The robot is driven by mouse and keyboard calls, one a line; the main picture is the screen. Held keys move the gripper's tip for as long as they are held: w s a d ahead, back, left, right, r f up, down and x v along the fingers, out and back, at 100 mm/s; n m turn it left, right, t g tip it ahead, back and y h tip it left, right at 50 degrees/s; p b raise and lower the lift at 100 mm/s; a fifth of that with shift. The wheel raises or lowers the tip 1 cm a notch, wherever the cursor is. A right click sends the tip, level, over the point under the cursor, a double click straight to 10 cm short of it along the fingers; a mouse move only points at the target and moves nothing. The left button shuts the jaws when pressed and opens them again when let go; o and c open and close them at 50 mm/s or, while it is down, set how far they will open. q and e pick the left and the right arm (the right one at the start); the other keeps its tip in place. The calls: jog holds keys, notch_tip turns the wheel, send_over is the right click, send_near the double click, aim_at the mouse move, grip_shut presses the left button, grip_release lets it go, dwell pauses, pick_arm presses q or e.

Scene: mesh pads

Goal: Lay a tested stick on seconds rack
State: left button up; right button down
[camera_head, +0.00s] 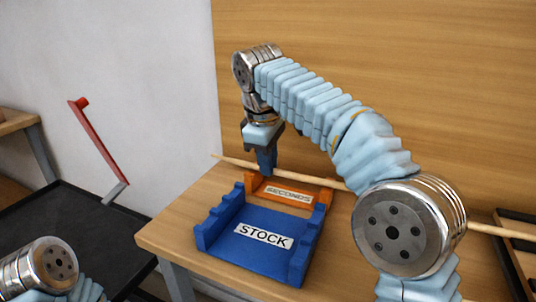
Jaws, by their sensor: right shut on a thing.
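The right gripper (265,166) points down at the back of the table and is shut on a long thin wooden stick (315,179). The stick runs from left of the gripper to the right, until my arm hides it. It passes just above or at the orange seconds rack (319,203), labelled SECONDS; I cannot tell whether it touches the rack. The blue stock rack (217,231), labelled STOCK, stands in front and hides part of the orange rack. No stick shows in the stock rack. My left gripper is out of view.
A piece of wooden stick (497,232) shows right of my arm, over a black tray (521,257); whether it is the same stick is unclear. A wooden wall stands behind the table (172,240). A dark surface with a red bar (94,140) lies left.

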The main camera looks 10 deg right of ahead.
jog(key=shift+f, duration=0.3)
jog(key=c, duration=1.1)
grip_release()
jog(key=shift+o, duration=0.2)
jog(key=shift+r, duration=0.1)
notch_tip(320, 180, up, 7)
jog(key=s+p, duration=0.1)
jog(key=shift+s+a+p, duration=0.15)
jog(key=shift+a+p, duration=0.25)
jog(key=shift+a, duration=0.05)
jog(key=shift+r, duration=0.1)
